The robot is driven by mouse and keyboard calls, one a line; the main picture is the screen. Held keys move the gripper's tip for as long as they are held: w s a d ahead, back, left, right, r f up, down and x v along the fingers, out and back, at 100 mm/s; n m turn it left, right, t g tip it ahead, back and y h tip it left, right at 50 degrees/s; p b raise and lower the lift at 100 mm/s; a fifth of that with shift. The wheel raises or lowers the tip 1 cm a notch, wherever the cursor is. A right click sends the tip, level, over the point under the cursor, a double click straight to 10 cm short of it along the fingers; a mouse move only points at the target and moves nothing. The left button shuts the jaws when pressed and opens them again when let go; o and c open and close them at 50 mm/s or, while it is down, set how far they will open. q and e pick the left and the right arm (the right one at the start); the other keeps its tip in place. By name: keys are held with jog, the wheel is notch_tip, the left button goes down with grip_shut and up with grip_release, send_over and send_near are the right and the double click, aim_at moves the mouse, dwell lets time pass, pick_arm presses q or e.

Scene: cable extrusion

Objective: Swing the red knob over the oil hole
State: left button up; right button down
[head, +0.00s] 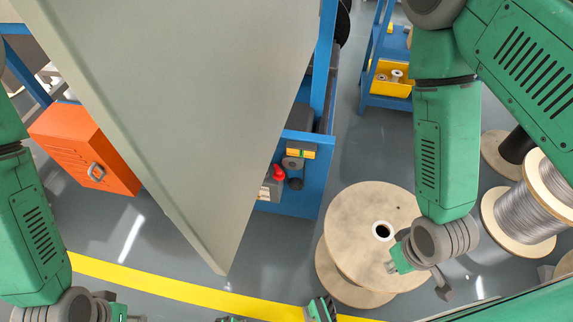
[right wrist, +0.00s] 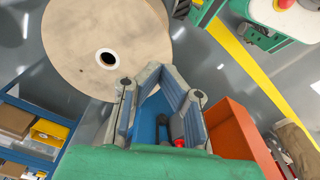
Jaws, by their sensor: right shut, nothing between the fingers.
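The red knob (head: 278,173) sits on a small grey fixture (head: 270,188) at the blue bench, beside the big panel's right edge. A small red spot, perhaps this knob, shows between the finger linkages in the right wrist view (right wrist: 179,143). I cannot make out the oil hole. My right gripper (head: 392,266) is over the wooden spool, well right of and below the knob in the head view. Its fingers are shut and empty in the right wrist view (right wrist: 162,69). My left gripper (head: 121,309) is partly visible at the bottom left; its fingers are unclear.
A large grey panel (head: 190,90) covers much of the bench (head: 295,204). The wooden spool (head: 350,215) stands on the floor, with a wire spool (head: 530,208) farther right. An orange cabinet (head: 85,150) is at left. Open floor lies between bench and wooden spool.

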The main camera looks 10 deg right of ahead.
pick_arm(q)
jog(key=shift+o, duration=0.7)
jog(key=shift+s+d, duration=0.1)
jog(key=shift+d, duration=0.15)
pick_arm(e)
jog(key=m+t+y+b, duration=0.3)
jog(key=m+t+b, duration=1)
jog(key=m+t, duration=0.35)
send_near(279, 175)
jog(key=d, duration=0.3)
pick_arm(q)
notch_tip(279, 175, down, 12)
jog(key=shift+d+f, duration=0.15)
jog(key=shift+f, duration=0.05)
pick_arm(e)
jog(key=shift+s+f+t, duration=0.2)
jog(key=shift+s+t, duration=0.1)
jog(key=shift+t, duration=0.05)
jog(key=shift+w, duration=0.1)
pick_arm(q)
notch_tip(279, 175, down, 4)
jog(key=b, duration=0.3)
jog(key=shift+r, duration=0.15)
pick_arm(e)
jog(key=w, duration=0.3)
jog(key=w+a, duration=0.1)
jog(key=w, duration=0.5)
jog(key=shift+w+a, duration=0.35)
jog(key=shift+a, duration=0.05)
